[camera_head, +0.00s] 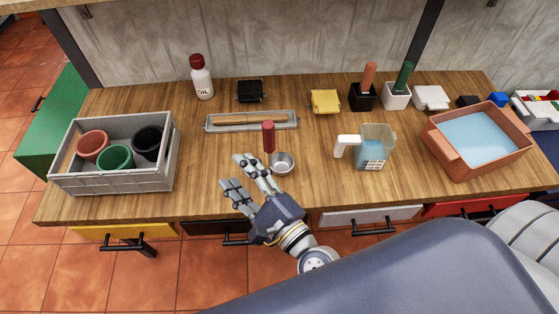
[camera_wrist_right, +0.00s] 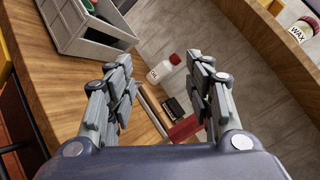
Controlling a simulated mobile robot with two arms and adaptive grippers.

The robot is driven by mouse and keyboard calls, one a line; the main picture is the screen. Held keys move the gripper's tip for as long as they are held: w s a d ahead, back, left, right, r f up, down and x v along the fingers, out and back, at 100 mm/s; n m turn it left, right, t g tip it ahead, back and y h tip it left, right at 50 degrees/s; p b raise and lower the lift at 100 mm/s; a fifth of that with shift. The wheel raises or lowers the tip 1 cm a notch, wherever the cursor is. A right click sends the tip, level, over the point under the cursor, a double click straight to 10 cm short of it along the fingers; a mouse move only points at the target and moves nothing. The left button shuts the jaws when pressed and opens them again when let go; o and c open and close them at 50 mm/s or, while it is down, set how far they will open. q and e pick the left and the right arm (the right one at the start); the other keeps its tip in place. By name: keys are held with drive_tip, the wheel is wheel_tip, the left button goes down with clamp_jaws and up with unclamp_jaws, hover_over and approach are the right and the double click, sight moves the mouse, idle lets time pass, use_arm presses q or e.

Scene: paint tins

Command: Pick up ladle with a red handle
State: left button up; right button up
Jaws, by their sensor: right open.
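The ladle has a red upright handle (camera_head: 269,136) and a small metal bowl (camera_head: 282,163), standing on the wooden bench in front of the grey tray. My right gripper (camera_head: 247,172) is open and empty, just left of and in front of the ladle in the head view. In the right wrist view the red handle (camera_wrist_right: 184,129) shows near the right-hand finger of my gripper (camera_wrist_right: 162,95), partly covered by it; whether they touch I cannot tell. The ladle's bowl is hidden there. My left gripper is not in view.
A grey crate (camera_head: 115,182) with red, green and black pots stands at the left. A narrow tray (camera_head: 220,127) holds a wooden stick. A clear measuring jug (camera_head: 375,146) and a terracotta basin (camera_head: 485,172) stand at the right. An oil bottle (camera_head: 202,82) stands behind.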

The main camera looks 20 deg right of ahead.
drive_tip(key=d+m+t+h, duration=0.2)
drive_tip(key=d+m+h, duration=0.25)
drive_tip(key=m, duration=0.45)
drive_tip(key=m+g+h, duration=0.2)
drive_tip(key=m+h, duration=0.3)
drive_tip(key=m, duration=0.2)
approach(269, 142)
drive_tip(key=w+d, duration=0.1)
drive_tip(key=w, duration=0.1)
drive_tip(key=w+p, duration=0.1)
drive_tip(key=w, duration=0.1)
drive_tip(key=w+d+p, duration=0.1)
drive_tip(key=w, duration=0.1)
drive_tip(key=shift+f, duration=0.35)
drive_tip(key=w+p, duration=0.2)
drive_tip(key=w, duration=0.2)
drive_tip(key=shift+w+r, duration=0.15)
drive_tip(key=shift+w, duration=0.15)
drive_tip(key=shift+w+d, duration=0.15)
drive_tip(key=shift+w, duration=0.25)
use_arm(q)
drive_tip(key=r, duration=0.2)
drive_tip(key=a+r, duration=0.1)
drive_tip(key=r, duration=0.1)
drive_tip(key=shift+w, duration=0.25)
use_arm(e)
drive_tip(key=shift+s, duration=0.1)
clamp_jaws()
